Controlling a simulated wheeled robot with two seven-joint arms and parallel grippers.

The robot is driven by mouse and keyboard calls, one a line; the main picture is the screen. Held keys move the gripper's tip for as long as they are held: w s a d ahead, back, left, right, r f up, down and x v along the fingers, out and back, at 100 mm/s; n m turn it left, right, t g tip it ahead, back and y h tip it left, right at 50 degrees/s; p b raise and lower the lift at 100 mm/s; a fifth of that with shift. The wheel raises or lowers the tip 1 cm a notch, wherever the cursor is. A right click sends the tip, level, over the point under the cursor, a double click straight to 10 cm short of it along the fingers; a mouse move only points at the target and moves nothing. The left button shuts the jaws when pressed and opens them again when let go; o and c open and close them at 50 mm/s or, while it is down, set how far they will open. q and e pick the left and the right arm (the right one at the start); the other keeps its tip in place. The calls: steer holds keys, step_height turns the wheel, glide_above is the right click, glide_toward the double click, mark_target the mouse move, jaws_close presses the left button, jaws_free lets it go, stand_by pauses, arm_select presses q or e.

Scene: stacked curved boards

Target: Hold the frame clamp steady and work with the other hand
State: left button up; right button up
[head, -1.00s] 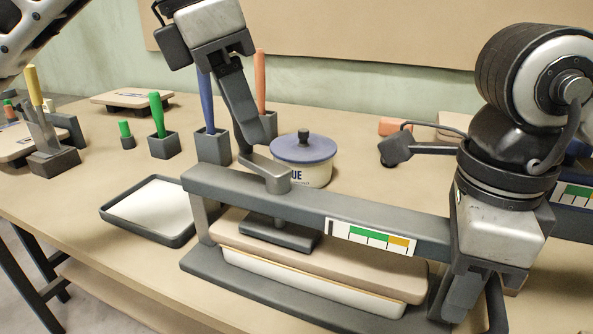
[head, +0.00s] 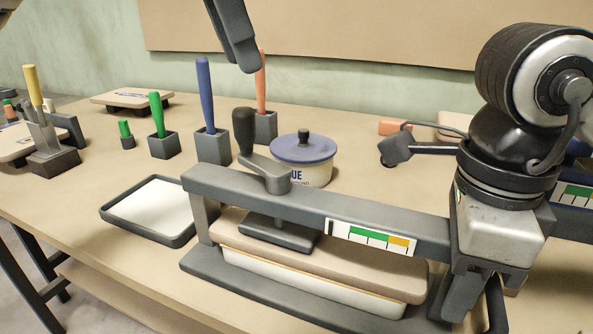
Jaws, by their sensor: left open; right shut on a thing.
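The grey frame clamp (head: 310,207) stands at the front of the bench, its top bar running across. Its crank (head: 263,172) with a black knob (head: 244,130) stands on the bar's left part. The press pad (head: 280,234) lies on the stacked curved boards (head: 330,268) inside the frame. A green and orange scale (head: 369,238) is on the bar. My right gripper (head: 470,290) is shut on the clamp's right end; its fingertips are partly hidden. My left gripper (head: 238,62) is open and empty, above and behind the crank knob, apart from it.
A blue-lidded pot (head: 303,158) stands close behind the clamp bar. A shallow tray (head: 150,210) with a white sheet lies to the left. Holders with blue (head: 205,95), green (head: 157,115) and orange (head: 260,85) handles stand behind. Bare bench lies at the front left.

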arm_select(q)
step_height(320, 180, up, 7)
stand_by(0.7)
arm_select(e)
steer(key=o, duration=1.2)
steer(key=shift+o, duration=0.2)
steer(key=shift+r+p, duration=2.65)
steer(key=shift+r, duration=1.35)
arm_select(q)
step_height(320, 180, up, 5)
steer(key=shift+r, duration=0.1)
